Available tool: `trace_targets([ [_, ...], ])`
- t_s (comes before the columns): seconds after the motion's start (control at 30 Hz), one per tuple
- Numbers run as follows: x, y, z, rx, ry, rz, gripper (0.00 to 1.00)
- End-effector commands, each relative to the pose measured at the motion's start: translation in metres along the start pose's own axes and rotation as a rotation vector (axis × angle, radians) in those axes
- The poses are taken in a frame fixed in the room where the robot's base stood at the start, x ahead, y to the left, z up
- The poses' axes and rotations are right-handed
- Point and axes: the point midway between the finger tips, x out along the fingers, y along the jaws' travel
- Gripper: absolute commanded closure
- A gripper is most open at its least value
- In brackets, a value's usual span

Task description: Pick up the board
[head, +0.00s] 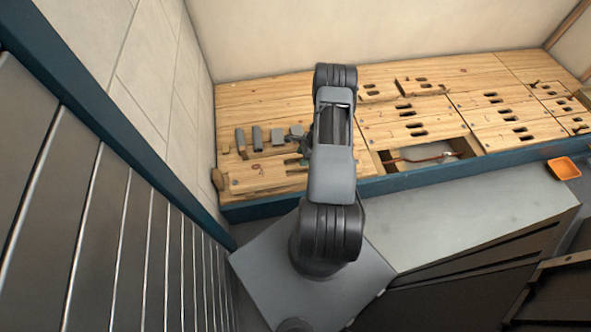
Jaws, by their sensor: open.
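Several light wooden boards with paired dark slots cover the bench deck; I cannot tell which one the task means. One slotted board (420,86) at the back looks slightly raised above those around it. A plain board (262,178) lies at the front left. My arm rises in the middle and folds back down over the bench. My gripper (304,152) is mostly hidden beside and behind the arm, low over the deck near the plain board's right end. It is open, and I see nothing held in it.
Several grey tools (257,138) stand in a row at the left. An open bay (428,155) in the deck shows a copper-coloured pipe. An orange tray (564,168) sits at the right. A grey worktop (480,212) in front is clear. A tiled wall bounds the left.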

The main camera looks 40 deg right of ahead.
Motion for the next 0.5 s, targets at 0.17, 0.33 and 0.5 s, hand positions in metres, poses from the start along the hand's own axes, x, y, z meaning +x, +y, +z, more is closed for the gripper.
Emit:
trace_targets([
  [0.17,0.017,0.0,0.0,0.0,0.001,-0.001,0.47],
  [0.33,0.021,0.0,-0.001,-0.001,0.001,-0.001,0.47],
  [0.5,0.038,0.0,-0.002,-0.001,0.0,0.001,0.47],
])
